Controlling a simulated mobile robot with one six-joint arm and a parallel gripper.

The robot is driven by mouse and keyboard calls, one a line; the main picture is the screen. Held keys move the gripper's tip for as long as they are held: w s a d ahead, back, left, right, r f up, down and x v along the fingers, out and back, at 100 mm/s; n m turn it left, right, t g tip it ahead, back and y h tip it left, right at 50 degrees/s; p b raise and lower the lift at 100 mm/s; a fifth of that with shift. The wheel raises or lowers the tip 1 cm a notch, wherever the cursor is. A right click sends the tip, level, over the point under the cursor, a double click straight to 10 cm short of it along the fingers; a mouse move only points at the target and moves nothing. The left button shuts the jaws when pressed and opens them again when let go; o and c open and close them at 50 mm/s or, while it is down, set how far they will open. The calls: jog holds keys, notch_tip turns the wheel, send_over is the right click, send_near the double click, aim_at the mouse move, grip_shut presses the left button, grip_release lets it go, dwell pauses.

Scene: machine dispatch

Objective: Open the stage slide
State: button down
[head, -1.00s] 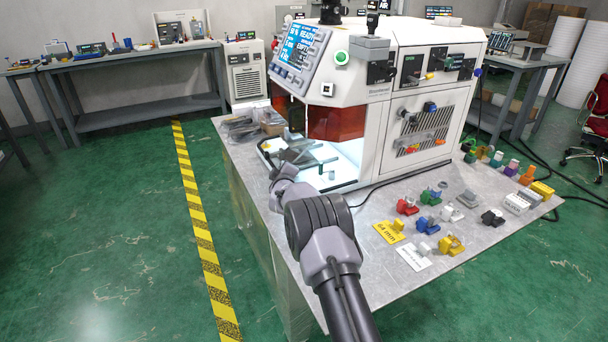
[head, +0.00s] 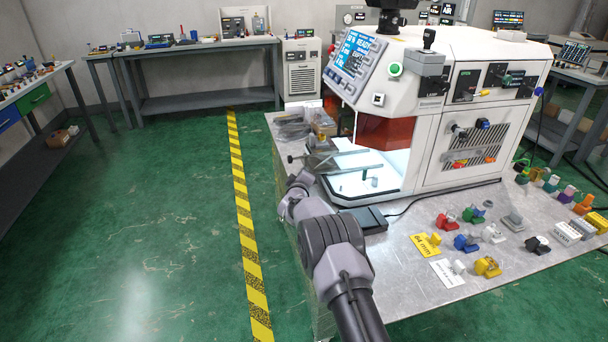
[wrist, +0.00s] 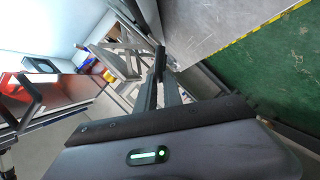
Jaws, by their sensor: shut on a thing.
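The stage slide shows as grey bars and a plate (head: 352,170) at the open lower front of the white machine (head: 455,100), in the lit chamber. My gripper (head: 304,177) is at the slide's left end in the head view, where my own wrist hides much of the contact. In the wrist view my gripper's fingers (wrist: 161,72) come together on a dark, narrow handle (wrist: 159,56). Grey framework of the slide (wrist: 125,62) lies just beyond it. A small grey cylinder (head: 374,182) stands inside the chamber.
A dark flat pad (head: 366,219) lies on the metal table (head: 400,255) before the machine. Several coloured parts, a yellow "64 mm" card (head: 425,246) and a white card (head: 447,273) lie to the right. Open green floor lies left of the table.

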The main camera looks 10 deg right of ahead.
jog(key=c, duration=1.5)
grip_release()
jog(key=shift+w+f, duration=0.15)
jog(key=shift+f, duration=0.05)
jog(key=shift+r, duration=0.1)
jog(key=shift+s+a+r+p, duration=0.2)
jog(key=shift+s+p, duration=0.15)
jog(key=shift+s, duration=0.15)
jog(key=p+v, duration=0.4)
jog(key=v, duration=1.2)
jog(key=shift+s+p, duration=0.2)
jog(key=shift+p, duration=0.15)
